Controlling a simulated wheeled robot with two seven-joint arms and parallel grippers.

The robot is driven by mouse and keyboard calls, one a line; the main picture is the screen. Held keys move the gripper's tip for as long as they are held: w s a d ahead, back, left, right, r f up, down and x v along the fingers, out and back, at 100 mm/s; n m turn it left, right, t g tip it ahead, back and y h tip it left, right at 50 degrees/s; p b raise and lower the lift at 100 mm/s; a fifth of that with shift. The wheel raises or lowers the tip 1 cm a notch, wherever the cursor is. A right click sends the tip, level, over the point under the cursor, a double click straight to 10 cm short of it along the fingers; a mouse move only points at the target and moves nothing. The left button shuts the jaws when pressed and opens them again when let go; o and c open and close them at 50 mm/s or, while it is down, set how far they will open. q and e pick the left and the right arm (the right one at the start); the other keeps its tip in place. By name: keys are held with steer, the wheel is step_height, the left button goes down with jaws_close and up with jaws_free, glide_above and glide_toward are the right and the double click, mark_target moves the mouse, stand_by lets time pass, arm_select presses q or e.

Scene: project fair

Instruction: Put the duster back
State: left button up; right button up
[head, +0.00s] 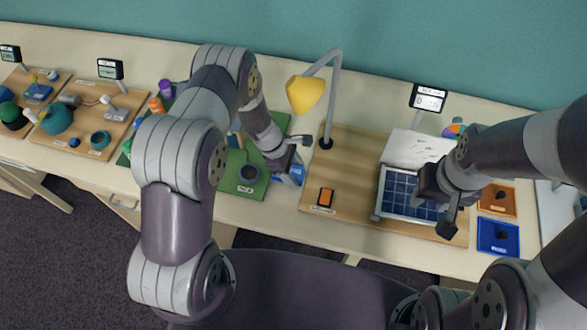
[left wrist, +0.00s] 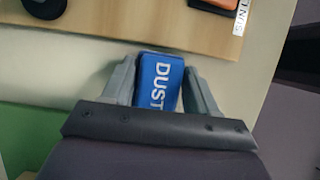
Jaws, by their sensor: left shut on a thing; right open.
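The duster (left wrist: 158,84) is a blue block with white lettering that reads "DUST". My left gripper (left wrist: 162,92) is shut on it, one grey finger on each side. In the head view the duster (head: 291,176) shows partly below my left gripper (head: 292,160), over the gap between the green mat and the wooden board. I cannot tell whether it touches the table. My right gripper (head: 446,207) is open over the blue solar panel (head: 396,206) and hides part of it.
The wooden board (head: 345,220) holds a yellow lamp (head: 306,94) and an orange-black device (head: 325,197). An orange tray (head: 513,208) and a blue tray (head: 484,238) stand at the right.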

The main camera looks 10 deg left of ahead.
arm_select(q)
steer(key=shift+f, duration=0.1)
steer(key=o, duration=1)
steer(key=shift+f, duration=0.1)
steer(key=shift+c, duration=0.2)
steer(key=o, duration=0.4)
steer(key=shift+o, duration=0.2)
steer(key=shift+r, duration=0.35)
steer(key=shift+a+r, duration=0.2)
steer(key=shift+r, duration=0.1)
steer(key=b+v, duration=0.2)
steer(key=v, duration=0.9)
